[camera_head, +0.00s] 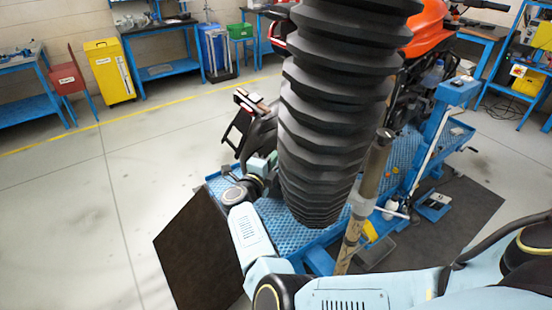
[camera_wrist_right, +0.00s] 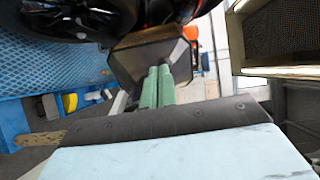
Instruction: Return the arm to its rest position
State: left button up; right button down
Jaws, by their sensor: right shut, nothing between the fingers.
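My right arm crosses the lower part of the head view from the right edge, then bends up at the left to the right gripper (camera_head: 264,160). The gripper is small there, beside the blue work platform (camera_head: 300,235). In the right wrist view its two green fingers (camera_wrist_right: 158,86) lie together, shut with nothing between them. A dark angular panel (camera_wrist_right: 150,55) shows behind the fingertips; I cannot tell the gap. My left gripper is not in view.
An orange motorcycle (camera_head: 428,28) stands on the platform, partly hidden by a dark ribbed part close to the head camera. A dark mat (camera_head: 198,250) lies left of the arm. Blue benches and a yellow cabinet (camera_head: 108,72) stand far back. The floor at left is clear.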

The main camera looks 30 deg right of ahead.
jog(key=shift+s, duration=0.1)
jog(key=s+a+f+n+t+y+b, duration=0.1)
jog(key=s+a+f+n+y+b, duration=0.1)
jog(key=s+a+f+n+y, duration=0.65)
jog(key=s+d+f+n+t+b, duration=0.1)
jog(key=f+n, duration=0.4)
jog(key=f, duration=0.9)
jog(key=s+a+f+n+t+y+b, duration=0.15)
jog(key=s+a+f+n+y, duration=0.25)
jog(key=f+n, duration=0.5)
jog(key=s+a+f+n+g+y+b, duration=0.25)
jog(key=s+f+n+g, duration=0.35)
jog(key=s+f, duration=1.3)
jog(key=s+d+f+n+g+b, duration=0.1)
jog(key=s+d+f+g, duration=0.1)
jog(key=s, duration=0.9)
jog(key=s+d+f+n+g+b, duration=0.1)
jog(key=s+g, duration=0.3)
jog(key=s, duration=0.7)
jog(key=shift+s+d+f+n, duration=0.35)
jog(key=shift+d+f+n, duration=0.1)
jog(key=shift+f+n, duration=0.25)
